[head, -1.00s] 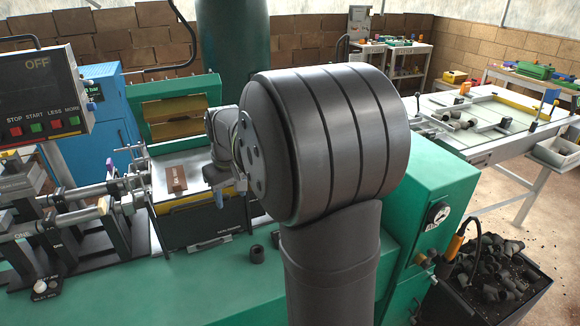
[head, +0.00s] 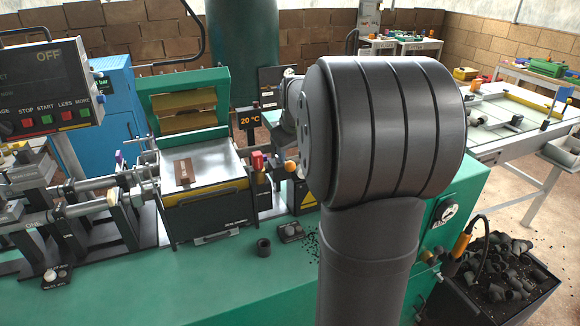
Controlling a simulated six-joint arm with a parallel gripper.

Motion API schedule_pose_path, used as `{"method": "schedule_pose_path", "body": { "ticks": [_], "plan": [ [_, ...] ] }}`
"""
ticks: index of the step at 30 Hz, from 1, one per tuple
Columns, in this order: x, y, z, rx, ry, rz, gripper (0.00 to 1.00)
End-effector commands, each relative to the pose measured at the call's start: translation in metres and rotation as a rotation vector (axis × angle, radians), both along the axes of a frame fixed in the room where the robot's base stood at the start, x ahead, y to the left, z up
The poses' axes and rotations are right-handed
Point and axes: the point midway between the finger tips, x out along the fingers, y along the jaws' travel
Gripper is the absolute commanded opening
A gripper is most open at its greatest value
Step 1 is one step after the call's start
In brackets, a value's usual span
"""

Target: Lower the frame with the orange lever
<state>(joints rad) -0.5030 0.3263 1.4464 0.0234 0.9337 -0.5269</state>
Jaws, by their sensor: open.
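An orange ball knob (head: 290,167), which looks like the end of the orange lever, shows just left of my arm. A red knob (head: 257,161) is beside it, to the left. A raised green frame (head: 185,82) with brownish-yellow panels stands upright behind a metal-topped box (head: 222,157). I cannot tell from here how the lever joins the frame. A brown block (head: 183,172) lies on the metal top. My large dark arm link fills the right middle; my gripper is hidden behind it or out of view.
A control panel (head: 45,90) reading OFF is at the left, above metal rods. A black ring (head: 263,247) and a small dark block (head: 291,232) sit on the green bench (head: 190,285). A bin of black pieces (head: 500,270) stands right.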

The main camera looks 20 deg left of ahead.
Motion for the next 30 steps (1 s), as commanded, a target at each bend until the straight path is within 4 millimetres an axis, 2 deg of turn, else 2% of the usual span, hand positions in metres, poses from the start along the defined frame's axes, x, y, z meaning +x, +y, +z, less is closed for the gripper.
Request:
{"method": "schedule_pose_path", "body": {
  "ticks": [1,6,12,18,25,30],
  "plan": [
    [0.004,0.003,-0.012,-0.002,0.005,0.0,0.51],
    [0.016,0.01,-0.043,-0.002,0.003,0.0,0.51],
    [0.026,0.016,-0.067,-0.001,0.002,0.0,0.51],
    [0.03,0.019,-0.076,0.0,0.0,0.0,0.51],
    [0.03,0.019,-0.076,0.0,0.0,0.0,0.51],
    [0.03,0.018,-0.076,0.0,0.0,0.0,0.17]
  ]
}}
